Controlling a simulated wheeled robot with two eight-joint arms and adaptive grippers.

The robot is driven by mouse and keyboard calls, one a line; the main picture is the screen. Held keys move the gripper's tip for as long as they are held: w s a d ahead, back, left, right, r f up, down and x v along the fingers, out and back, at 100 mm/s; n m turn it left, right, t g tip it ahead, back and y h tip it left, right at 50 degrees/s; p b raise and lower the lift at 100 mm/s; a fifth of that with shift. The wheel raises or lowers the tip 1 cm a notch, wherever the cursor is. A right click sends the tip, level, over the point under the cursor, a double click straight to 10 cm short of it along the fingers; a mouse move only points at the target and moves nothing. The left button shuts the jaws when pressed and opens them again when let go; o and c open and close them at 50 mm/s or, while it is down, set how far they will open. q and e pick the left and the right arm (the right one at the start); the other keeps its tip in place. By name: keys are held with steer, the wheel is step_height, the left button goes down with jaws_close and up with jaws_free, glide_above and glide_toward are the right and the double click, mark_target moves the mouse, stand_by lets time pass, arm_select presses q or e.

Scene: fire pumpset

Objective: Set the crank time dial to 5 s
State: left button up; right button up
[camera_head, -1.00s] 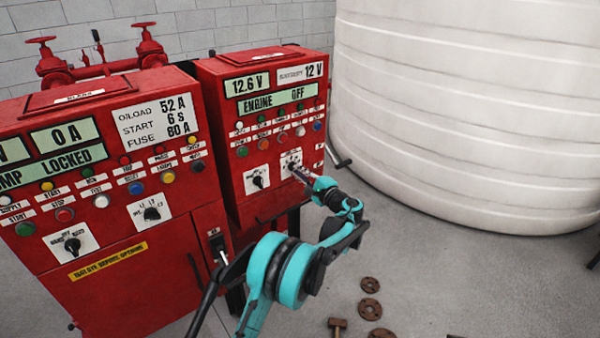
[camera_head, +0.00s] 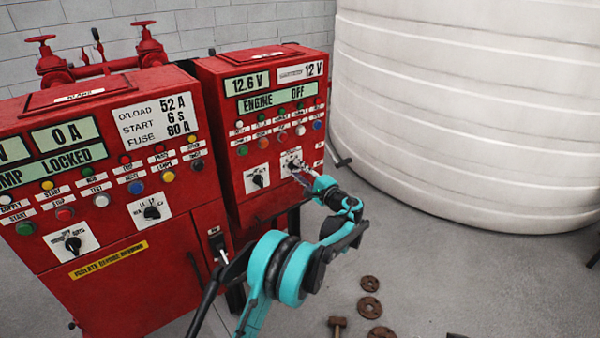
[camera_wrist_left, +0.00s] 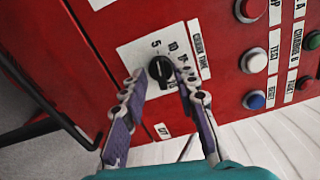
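The crank time dial is a black round knob (camera_wrist_left: 160,69) on a white plate (camera_wrist_left: 143,52) marked 5, 10 and further numbers. It sits on the front of the right red cabinet, and its plate shows in the head view (camera_head: 291,157). The 5 is at the plate's upper left in the wrist view; I cannot tell clearly where the knob points. My left gripper (camera_wrist_left: 162,80) is open, with one fingertip on each side of the knob and small gaps visible. In the head view the left gripper (camera_head: 301,174) reaches the plate and partly covers the knob. My right gripper is not in view.
A second dial (camera_head: 257,181) sits left on the same cabinet (camera_head: 235,205), below rows of coloured buttons. A larger red cabinet (camera_head: 120,285) stands left. A white tank (camera_head: 460,110) stands right.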

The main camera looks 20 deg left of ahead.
arm_select(q)
steer(key=v, duration=1.2)
steer(key=shift+s+a, duration=0.1)
steer(key=s+a+r+n+g+h, duration=0.1)
steer(key=s+a+n+g+h, duration=0.15)
steer(key=s+a, duration=0.4)
steer(key=s+a+r+n+g+h, duration=0.1)
steer(key=s+a+r+h, duration=0.2)
steer(key=s, duration=0.7)
steer(key=s+d+f+n+h, duration=0.2)
steer(key=s+h, duration=0.1)
steer(key=s, duration=0.4)
steer(key=s+d+f+n+h, duration=0.1)
steer(key=s+f+n+h, duration=0.1)
steer(key=s, duration=0.6)
steer(key=s+d+f+n+h, duration=0.2)
steer(key=s+f+h, duration=0.1)
steer(key=s, duration=0.5)
steer(key=shift+d+f+h, duration=0.3)
steer(key=shift+f+h, duration=0.05)
steer(key=shift+f, duration=0.05)
